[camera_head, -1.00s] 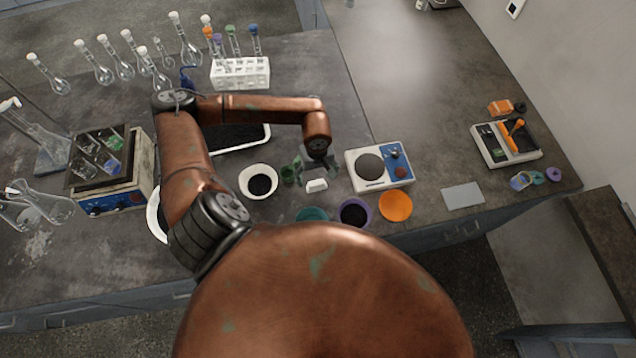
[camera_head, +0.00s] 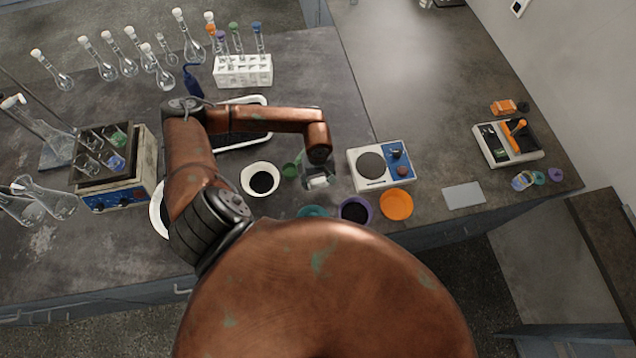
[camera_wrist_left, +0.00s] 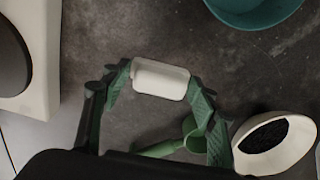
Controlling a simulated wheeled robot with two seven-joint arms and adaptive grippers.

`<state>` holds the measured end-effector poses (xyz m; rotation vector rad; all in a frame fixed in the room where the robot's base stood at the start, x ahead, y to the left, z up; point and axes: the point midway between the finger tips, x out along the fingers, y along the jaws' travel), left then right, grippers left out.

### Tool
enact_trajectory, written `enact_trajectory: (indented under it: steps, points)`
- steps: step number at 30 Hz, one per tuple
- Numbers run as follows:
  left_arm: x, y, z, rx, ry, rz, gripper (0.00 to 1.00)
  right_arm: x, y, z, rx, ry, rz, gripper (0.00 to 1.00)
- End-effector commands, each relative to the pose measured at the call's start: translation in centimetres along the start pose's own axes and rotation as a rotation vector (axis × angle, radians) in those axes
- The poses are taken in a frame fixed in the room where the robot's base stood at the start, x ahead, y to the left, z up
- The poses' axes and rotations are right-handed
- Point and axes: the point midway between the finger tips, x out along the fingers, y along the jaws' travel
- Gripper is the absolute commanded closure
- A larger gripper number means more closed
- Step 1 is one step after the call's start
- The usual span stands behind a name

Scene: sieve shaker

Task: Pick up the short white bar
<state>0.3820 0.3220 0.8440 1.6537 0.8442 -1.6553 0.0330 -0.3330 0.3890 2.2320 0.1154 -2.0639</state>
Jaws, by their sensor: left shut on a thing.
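The short white bar (camera_head: 318,182) is near the front edge of the bench, between a white bowl and a balance. In the left wrist view the bar (camera_wrist_left: 160,80) spans the gap between the two green fingers. My left gripper (camera_head: 318,177) is shut on it, with a fingertip at each end of the bar. It also shows in the left wrist view (camera_wrist_left: 160,86). I cannot tell whether the bar touches the bench. My right gripper does not show.
A white bowl with dark grains (camera_head: 260,180) and a green scoop (camera_head: 290,170) lie left of the gripper. The balance (camera_head: 380,165) stands close on the right. A teal bowl (camera_wrist_left: 252,8), a purple bowl (camera_head: 355,210) and an orange dish (camera_head: 396,204) sit near the front edge.

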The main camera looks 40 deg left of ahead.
Motion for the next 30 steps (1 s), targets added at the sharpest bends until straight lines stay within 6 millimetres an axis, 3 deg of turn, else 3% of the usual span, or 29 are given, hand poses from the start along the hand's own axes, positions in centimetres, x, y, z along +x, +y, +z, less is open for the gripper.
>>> enact_trajectory:
  steps: [9, 20, 26, 30]
  points:
    - [0.0, 0.0, 0.0, 0.000, 0.000, 0.000, 0.72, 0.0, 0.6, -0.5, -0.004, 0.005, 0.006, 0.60]
    - [-0.6, 0.0, -0.1, 0.001, 0.002, 0.001, 0.72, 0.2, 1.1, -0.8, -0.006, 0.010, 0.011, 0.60]
    - [-3.1, 0.1, -0.1, 0.001, 0.004, 0.003, 0.72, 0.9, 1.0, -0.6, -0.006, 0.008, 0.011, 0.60]
    - [-6.0, -0.6, 2.3, 0.007, 0.002, 0.004, 0.72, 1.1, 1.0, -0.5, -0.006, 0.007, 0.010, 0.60]
